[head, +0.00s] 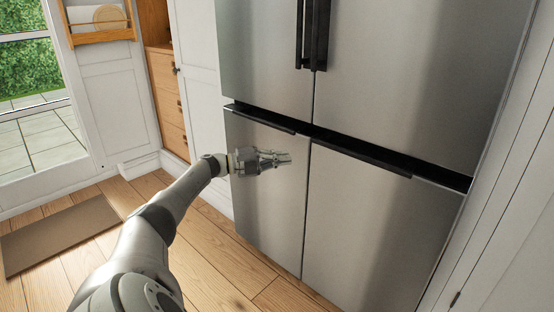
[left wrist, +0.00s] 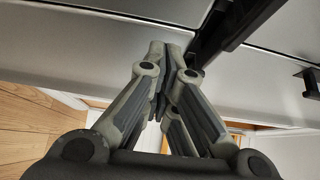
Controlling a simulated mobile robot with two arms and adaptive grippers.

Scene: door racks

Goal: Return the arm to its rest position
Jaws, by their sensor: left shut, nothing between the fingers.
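My left arm reaches in from the lower left of the head view. Its left gripper (head: 287,158) is in front of the lower left door of a steel fridge (head: 390,225), a little below the dark handle recess. The gripper is empty. In the left wrist view its fingers (left wrist: 167,50) are together, with the steel door panels and a dark handle bar (left wrist: 235,25) behind them. I cannot tell whether the fingertips touch the door. My right gripper does not show in either view.
The fridge doors all look closed, with black upright handles (head: 313,35) above. White panels and wooden drawers (head: 168,100) stand to the left. A brown mat (head: 65,232) lies on the wood floor. A door rack (head: 100,35) hangs at the upper left.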

